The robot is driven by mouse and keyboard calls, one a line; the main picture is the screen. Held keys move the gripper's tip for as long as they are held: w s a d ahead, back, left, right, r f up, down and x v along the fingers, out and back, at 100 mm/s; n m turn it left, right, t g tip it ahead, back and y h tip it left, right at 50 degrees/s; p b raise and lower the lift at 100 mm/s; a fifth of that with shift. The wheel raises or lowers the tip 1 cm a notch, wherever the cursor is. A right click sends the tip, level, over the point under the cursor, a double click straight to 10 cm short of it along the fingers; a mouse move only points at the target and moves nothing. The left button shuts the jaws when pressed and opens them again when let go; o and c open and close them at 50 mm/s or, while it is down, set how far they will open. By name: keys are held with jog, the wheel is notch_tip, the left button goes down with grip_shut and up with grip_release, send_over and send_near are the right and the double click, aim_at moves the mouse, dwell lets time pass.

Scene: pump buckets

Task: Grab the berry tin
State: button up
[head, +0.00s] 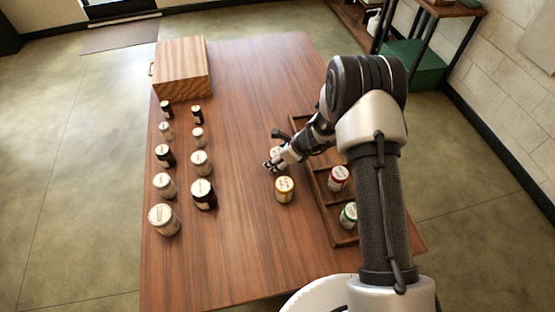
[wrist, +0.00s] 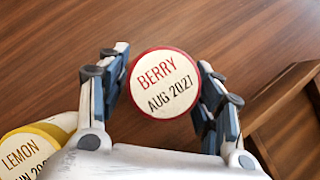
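The berry tin (wrist: 164,84) has a white lid with a red rim, marked "BERRY AUG 2027". It stands on the table between the two fingers of my gripper (wrist: 160,92) in the wrist view. The fingers lie on either side of the lid, with the right one very near its edge and a narrow gap showing on the left.
A yellow lemon tin (head: 284,189) stands just in front of my gripper. A wooden tray (head: 345,237) on the right holds a red-labelled tin (head: 338,178) and a green-labelled tin (head: 348,215). Two rows of jars and a wooden box (head: 181,70) stand at left.

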jog(key=c, duration=0.8)
jog(key=shift+c, duration=0.4)
jog(key=shift+r, duration=0.1)
